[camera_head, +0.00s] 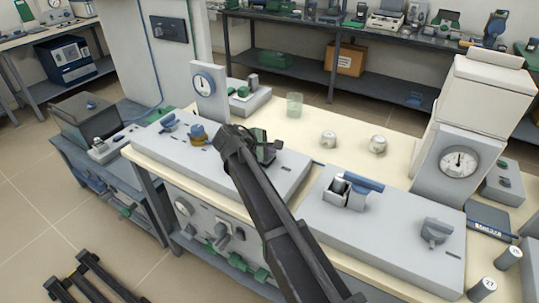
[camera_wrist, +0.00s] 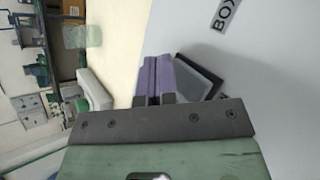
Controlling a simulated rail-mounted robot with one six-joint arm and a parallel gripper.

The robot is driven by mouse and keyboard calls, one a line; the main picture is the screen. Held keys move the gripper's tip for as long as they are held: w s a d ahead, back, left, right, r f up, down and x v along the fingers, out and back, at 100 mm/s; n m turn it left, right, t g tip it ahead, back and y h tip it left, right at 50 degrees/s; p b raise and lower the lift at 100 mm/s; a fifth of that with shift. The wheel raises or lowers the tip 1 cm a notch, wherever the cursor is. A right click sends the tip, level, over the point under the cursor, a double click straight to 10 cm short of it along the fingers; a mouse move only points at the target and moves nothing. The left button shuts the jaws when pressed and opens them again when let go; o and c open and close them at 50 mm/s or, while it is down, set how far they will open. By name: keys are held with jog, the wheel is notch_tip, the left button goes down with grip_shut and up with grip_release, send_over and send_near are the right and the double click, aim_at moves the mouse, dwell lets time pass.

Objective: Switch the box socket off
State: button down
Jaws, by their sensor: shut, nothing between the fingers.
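My gripper (camera_wrist: 156,78) shows in the wrist view with its two purple fingers together and nothing between them. Just right of the fingers is a grey switch plate in a dark frame (camera_wrist: 207,82), partly hidden by the fingers and the gripper's dark bar. A label reading "BOX" (camera_wrist: 225,12) is printed on the pale panel beside it. In the head view my gripper (camera_head: 270,150) is low over the right part of the left grey panel (camera_head: 170,150). There my arm hides most of the switch. I cannot tell whether the fingers touch it, nor which way it is set.
A blue-and-orange knob (camera_head: 197,134) and a blue knob (camera_head: 168,123) sit left of my gripper. A dial gauge (camera_head: 205,84) stands behind them. The right panel carries a blue-levered device (camera_head: 355,186) and a grey knob (camera_head: 435,231). A glass beaker (camera_head: 294,105) stands behind.

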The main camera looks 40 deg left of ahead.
jog(key=shift+r, duration=0.1)
jog(key=shift+s+r+p, duration=0.1)
jog(key=shift+r+p, duration=0.65)
jog(key=shift+p, duration=0.05)
jog(key=r+p, duration=0.5)
jog(key=shift+s, duration=0.35)
jog(key=shift+f, duration=0.1)
